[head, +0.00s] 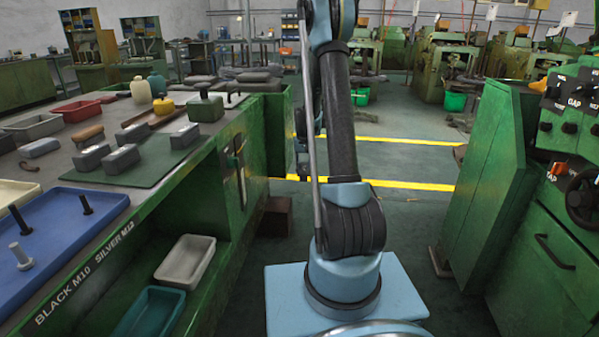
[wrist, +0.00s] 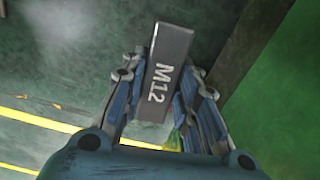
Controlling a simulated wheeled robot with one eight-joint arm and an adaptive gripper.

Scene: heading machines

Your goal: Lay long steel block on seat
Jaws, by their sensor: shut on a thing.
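My gripper (wrist: 162,78) shows in the wrist view, with its blue and grey fingers shut on the two sides of a grey steel block (wrist: 169,50). The block is long and marked M12, and it sticks out past the fingertips. It is held in the air, with the floor and a green surface behind it. My gripper and this block are not in the head view, where my arm rises out of the top of the picture. I cannot tell which thing is the seat in either view.
The green workbench (head: 228,165) at left carries a green mat (head: 133,172), several steel blocks (head: 122,158), a blue tray (head: 62,232) with bolts, and bottles. A green machine (head: 545,240) stands at right. The floor (head: 400,165) between has yellow lines.

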